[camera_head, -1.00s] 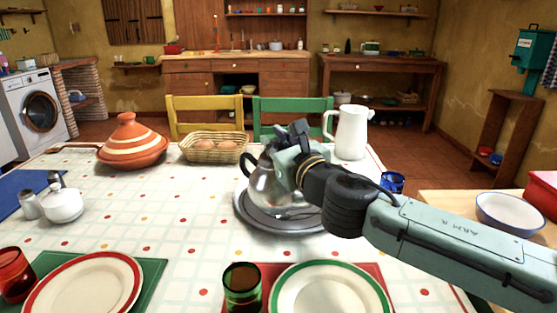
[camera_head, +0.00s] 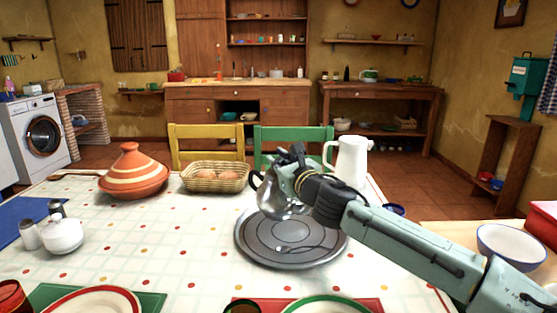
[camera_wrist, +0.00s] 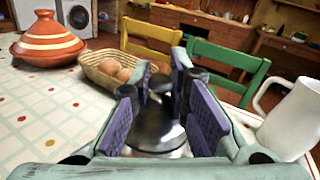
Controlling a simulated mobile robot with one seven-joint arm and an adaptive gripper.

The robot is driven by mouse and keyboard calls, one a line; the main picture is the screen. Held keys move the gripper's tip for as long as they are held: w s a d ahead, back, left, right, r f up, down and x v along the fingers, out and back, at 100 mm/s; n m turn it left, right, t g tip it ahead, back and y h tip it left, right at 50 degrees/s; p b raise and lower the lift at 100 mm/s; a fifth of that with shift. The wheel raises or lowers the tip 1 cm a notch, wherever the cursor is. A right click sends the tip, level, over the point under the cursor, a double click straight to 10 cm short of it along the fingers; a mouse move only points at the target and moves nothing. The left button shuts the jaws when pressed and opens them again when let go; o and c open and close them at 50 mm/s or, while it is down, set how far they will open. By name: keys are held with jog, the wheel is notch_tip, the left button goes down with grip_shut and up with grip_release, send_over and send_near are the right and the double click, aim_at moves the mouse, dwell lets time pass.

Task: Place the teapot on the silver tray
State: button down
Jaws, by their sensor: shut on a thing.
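The shiny silver teapot (camera_head: 280,206) hangs in my gripper (camera_head: 287,166), above the far part of the round silver tray (camera_head: 258,250) on the table. Its dark curved handle or spout shows on the left. The arm hides its right side. Most of the tray is bare, and a gap between pot and tray looks likely, though its height is hard to judge. In the wrist view, the purple-padded fingers of my gripper (camera_wrist: 170,80) are shut around the top of the teapot (camera_wrist: 155,130). The tray is not visible there.
A white pitcher (camera_head: 351,160) stands close behind and right of my gripper. A bread basket (camera_head: 215,180) and a striped tagine (camera_head: 132,175) stand at the far left. A blue mug (camera_head: 394,209) is right of the tray. Plates and cups line the near edge.

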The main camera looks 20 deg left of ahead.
jog(key=shift+f, duration=1.3)
jog(key=shift+f, duration=0.15)
jog(key=c, duration=1.5)
grip_release()
jog(key=shift+f, duration=0.1)
jog(key=shift+c, duration=0.2)
jog(key=shift+r, duration=0.2)
jog(key=b+v, duration=0.1)
jog(key=v, duration=1.1)
jog(key=shift+s+f, duration=0.1)
